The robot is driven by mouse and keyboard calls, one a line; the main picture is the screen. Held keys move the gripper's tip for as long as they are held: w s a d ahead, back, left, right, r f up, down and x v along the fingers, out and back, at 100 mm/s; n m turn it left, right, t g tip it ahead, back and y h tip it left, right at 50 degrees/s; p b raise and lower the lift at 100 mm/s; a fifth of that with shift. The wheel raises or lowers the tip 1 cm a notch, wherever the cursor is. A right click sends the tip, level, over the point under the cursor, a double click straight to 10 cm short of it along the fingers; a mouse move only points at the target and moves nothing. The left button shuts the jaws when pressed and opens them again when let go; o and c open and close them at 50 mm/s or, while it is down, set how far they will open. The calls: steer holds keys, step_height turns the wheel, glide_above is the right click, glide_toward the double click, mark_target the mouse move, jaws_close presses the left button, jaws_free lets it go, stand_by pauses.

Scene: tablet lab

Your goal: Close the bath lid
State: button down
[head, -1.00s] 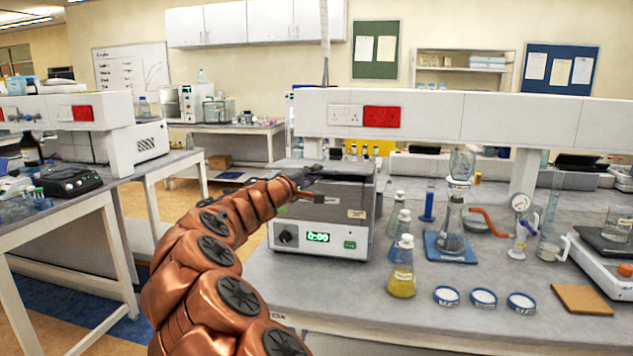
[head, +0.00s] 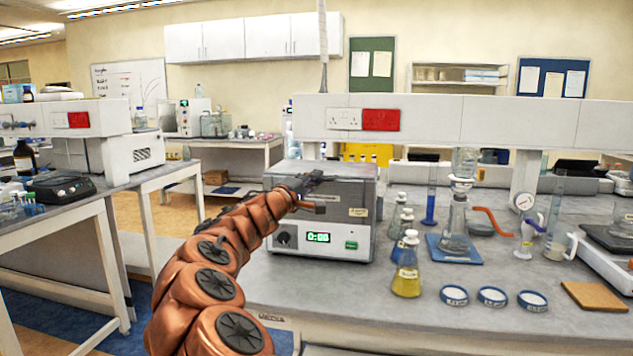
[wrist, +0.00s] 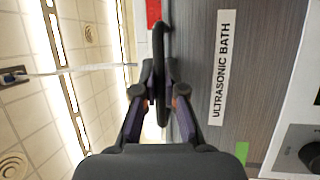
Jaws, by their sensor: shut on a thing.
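The ultrasonic bath (head: 360,228) is a grey box on the right bench, with a green "0:00" display and a knob on its white front panel. Its lid (head: 345,168) shows as a grey top that looks flat, but whether it is fully seated I cannot tell. My gripper (head: 312,190) is at the bath's upper front edge, partly hiding it. In the wrist view my gripper (wrist: 158,88) is shut on a black bar-like handle (wrist: 158,40), beside the grey face labelled "ULTRASONIC BATH" (wrist: 220,65).
Flasks and bottles stand right of the bath, including a yellow-filled flask (head: 406,270). Small blue-rimmed dishes (head: 492,296) and a brown pad (head: 595,296) lie farther right. A shelf with sockets (head: 450,118) runs behind. The bench front (head: 390,310) is clear.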

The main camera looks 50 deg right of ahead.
steer(key=c, duration=1.2)
jaws_free()
steer(key=shift+f, duration=0.2)
steer(key=shift+c, duration=0.2)
steer(key=shift+a, duration=0.15)
steer(key=a+f, duration=0.2)
steer(key=a, duration=0.9)
steer(key=shift+s+a, duration=0.25)
steer(key=shift+a, duration=0.05)
